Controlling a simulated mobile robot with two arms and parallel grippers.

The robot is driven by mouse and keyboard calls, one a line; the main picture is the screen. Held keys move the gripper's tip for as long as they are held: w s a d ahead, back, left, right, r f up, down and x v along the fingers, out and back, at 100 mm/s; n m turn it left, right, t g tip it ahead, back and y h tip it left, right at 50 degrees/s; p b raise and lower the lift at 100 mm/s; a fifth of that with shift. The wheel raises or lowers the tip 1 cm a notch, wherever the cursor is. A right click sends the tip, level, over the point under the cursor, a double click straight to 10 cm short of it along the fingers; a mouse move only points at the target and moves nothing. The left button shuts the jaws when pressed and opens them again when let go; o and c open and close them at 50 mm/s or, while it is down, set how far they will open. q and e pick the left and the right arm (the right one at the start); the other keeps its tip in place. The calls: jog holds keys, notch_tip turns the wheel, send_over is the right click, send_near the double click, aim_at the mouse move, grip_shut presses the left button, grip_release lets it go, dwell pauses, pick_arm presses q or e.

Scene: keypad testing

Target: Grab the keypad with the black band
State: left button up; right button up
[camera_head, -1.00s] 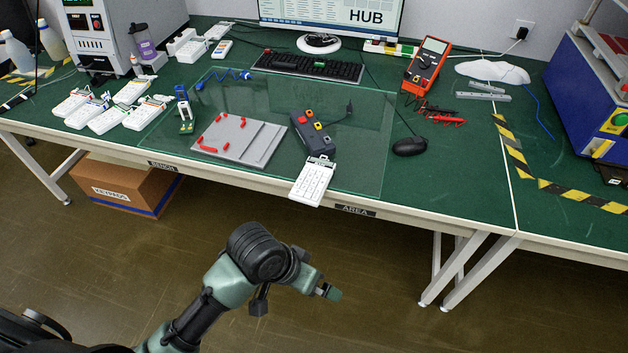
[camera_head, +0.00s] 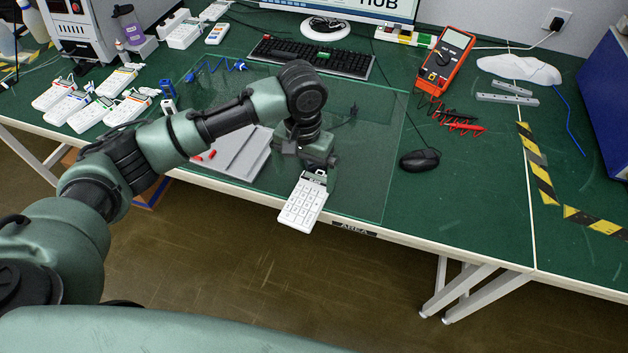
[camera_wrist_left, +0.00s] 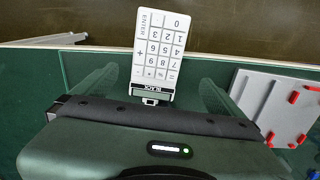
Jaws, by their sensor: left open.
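The white keypad (camera_head: 302,205) with a black band lies at the front edge of the bench, its far end under my left gripper. In the left wrist view the keypad (camera_wrist_left: 158,45) shows its number keys upside down and a black strip marked BLACK at its near end. My right gripper is not in view.
A grey tray (camera_head: 240,158) with red pieces lies left of the keypad. Several other white keypads (camera_head: 90,112) lie at the left. A black mouse (camera_head: 420,160) is to the right, and a red multimeter (camera_head: 446,60) stands behind it.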

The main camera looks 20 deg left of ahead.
aim_at(307, 197)
pick_arm(q)
jog(key=shift+s+f, duration=0.25)
jog(key=f, duration=0.2)
jog(key=shift+s+d+f, duration=0.1)
jog(key=shift+s+f, duration=0.15)
jog(key=shift+f, duration=0.05)
jog(key=f, duration=0.2)
jog(key=shift+w+d+f, duration=0.15)
jog(key=shift+w+f, duration=0.15)
jog(key=shift+f, duration=0.65)
jog(key=c, duration=1.6)
jog(key=shift+o, duration=0.2)
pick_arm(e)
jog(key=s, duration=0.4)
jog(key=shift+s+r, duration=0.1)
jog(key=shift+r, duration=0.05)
pick_arm(q)
jog(key=shift+r, duration=0.1)
